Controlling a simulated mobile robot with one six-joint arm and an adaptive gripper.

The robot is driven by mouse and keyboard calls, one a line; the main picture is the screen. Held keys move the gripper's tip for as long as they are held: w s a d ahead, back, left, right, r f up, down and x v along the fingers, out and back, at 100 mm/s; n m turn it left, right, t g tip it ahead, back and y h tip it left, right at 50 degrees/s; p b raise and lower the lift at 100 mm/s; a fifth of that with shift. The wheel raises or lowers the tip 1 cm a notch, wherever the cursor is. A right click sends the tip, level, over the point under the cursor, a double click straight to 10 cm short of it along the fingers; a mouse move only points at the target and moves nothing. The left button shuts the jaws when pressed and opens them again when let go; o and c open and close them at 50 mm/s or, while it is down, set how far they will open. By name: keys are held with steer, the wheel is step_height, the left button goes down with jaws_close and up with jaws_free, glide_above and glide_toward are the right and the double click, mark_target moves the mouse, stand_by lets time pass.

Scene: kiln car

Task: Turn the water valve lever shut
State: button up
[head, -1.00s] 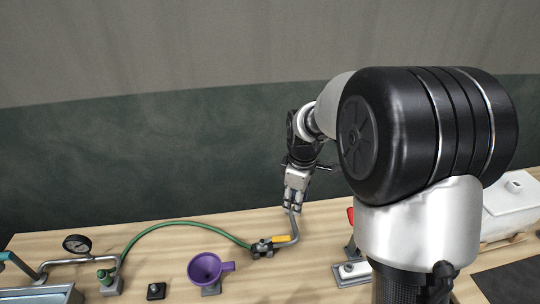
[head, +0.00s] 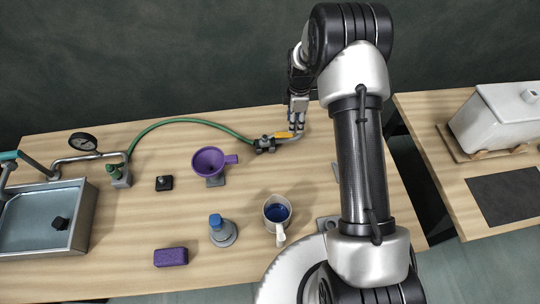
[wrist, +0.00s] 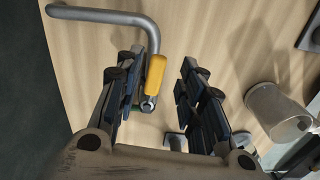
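The water valve (head: 265,144) sits at the back of the wooden bench, between a green hose and a grey bent pipe (head: 296,138). Its yellow lever (head: 283,135) points to the right, roughly along the pipe. My gripper (head: 297,123) is over the lever, pointing down. In the wrist view the yellow lever (wrist: 155,75) shows between the spread fingers of my open gripper (wrist: 168,70), close beside the left finger. I cannot tell whether they touch. Fingers and lever partly hide the valve body in that view.
A purple funnel (head: 208,162) stands left of the valve. The green hose (head: 180,122) arches to a fitting near a gauge (head: 83,142) and sink (head: 45,217). A mug (head: 277,209), a blue-topped bottle (head: 217,228) and a purple block (head: 171,257) are nearer the front.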

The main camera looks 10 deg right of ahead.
mark_target(278, 135)
steer(key=shift+f+b, duration=1.4)
steer(key=shift+f, duration=1.5)
steer(key=shift+f, duration=0.2)
steer(key=shift+c, duration=0.6)
